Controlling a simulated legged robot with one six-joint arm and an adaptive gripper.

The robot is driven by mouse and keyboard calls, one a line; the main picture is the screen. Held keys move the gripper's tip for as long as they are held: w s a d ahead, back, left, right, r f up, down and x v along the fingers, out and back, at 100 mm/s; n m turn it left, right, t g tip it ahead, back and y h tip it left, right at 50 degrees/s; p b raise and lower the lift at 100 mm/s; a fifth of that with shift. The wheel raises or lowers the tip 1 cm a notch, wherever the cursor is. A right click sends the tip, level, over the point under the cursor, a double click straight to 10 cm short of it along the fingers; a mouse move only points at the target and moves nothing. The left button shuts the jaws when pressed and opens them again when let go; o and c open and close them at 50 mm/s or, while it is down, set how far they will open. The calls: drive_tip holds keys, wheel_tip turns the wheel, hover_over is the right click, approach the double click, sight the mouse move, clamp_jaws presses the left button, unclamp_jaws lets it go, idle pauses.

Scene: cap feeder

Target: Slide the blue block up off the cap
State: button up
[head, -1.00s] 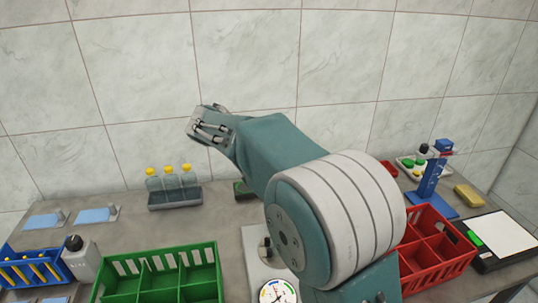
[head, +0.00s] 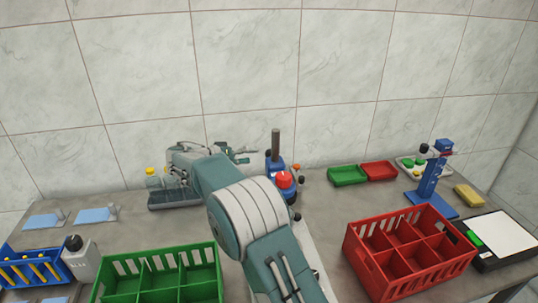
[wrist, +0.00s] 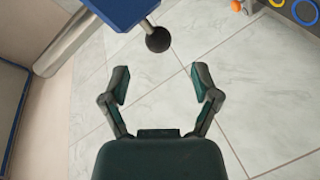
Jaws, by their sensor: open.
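A blue block (head: 273,162) sits on a dark upright post at the back middle of the bench, in the head view. A red dome (head: 284,180) is in front of it; I cannot tell whether this is the cap, and anything beneath the block is hidden. My gripper (head: 180,160) is left of the block, over the bottle tray. In the wrist view my gripper (wrist: 160,85) is open, with nothing between its fingers. A blue part with a black ball knob (wrist: 158,39) shows beyond the fingertips; I cannot tell whether it belongs to the block.
A bottle tray (head: 160,205) lies under my gripper. Green (head: 347,174) and red (head: 380,171) small trays lie right of the post. A red crate (head: 405,250), a green crate (head: 160,275) and a blue stand (head: 430,180) are obstacles.

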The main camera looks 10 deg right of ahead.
sight(269, 154)
drive_tip(key=x, duration=0.6)
drive_tip(key=shift+w+d+f, duration=0.1)
drive_tip(key=shift+d, duration=0.2)
drive_tip(key=shift+c, duration=0.3)
clamp_jaws()
